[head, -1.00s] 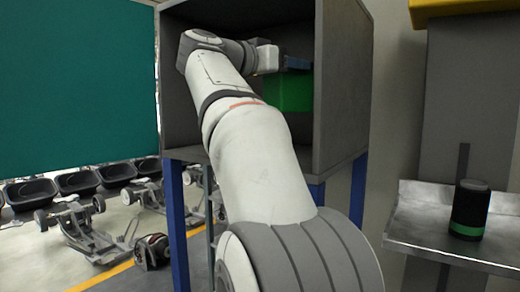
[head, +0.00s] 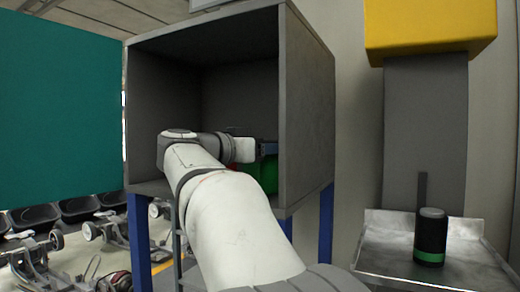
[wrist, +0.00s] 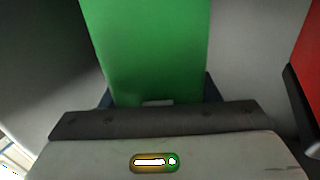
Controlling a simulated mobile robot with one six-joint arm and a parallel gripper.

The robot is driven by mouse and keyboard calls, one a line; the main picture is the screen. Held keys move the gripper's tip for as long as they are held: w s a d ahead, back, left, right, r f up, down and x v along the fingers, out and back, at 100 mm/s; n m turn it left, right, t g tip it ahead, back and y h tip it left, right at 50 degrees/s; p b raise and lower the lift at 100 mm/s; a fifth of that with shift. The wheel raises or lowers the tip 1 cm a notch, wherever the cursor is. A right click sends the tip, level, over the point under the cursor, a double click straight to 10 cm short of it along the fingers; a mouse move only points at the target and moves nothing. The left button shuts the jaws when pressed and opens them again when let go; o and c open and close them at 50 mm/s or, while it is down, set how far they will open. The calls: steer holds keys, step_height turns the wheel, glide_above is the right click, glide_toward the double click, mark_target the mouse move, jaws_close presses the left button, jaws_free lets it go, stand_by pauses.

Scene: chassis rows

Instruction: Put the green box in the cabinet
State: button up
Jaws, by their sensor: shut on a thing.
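The green box (head: 268,176) is inside the grey open-front cabinet (head: 310,120), low and near its right wall. My gripper (head: 268,148) is shut on the green box; my arm reaches in through the open front and hides part of the box. In the wrist view the green box (wrist: 148,45) stands out from between the jaws (wrist: 158,102). Whether the box touches the cabinet floor cannot be told.
A red object (wrist: 307,75) is at the right edge of the wrist view, apart from the green box; a bit of red (head: 233,168) shows behind my wrist. A black canister with a green band (head: 431,238) stands on a metal shelf (head: 380,255) at right.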

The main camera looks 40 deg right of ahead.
steer(key=shift+f, duration=0.2)
steer(key=o, duration=1.4)
steer(key=shift+f, duration=0.1)
steer(key=shift+a, duration=0.15)
steer(key=a+b, duration=0.2)
steer(key=a, duration=0.9)
steer(key=shift+a+b, duration=0.35)
steer(key=shift+a, duration=0.05)
steer(key=shift+r, duration=0.2)
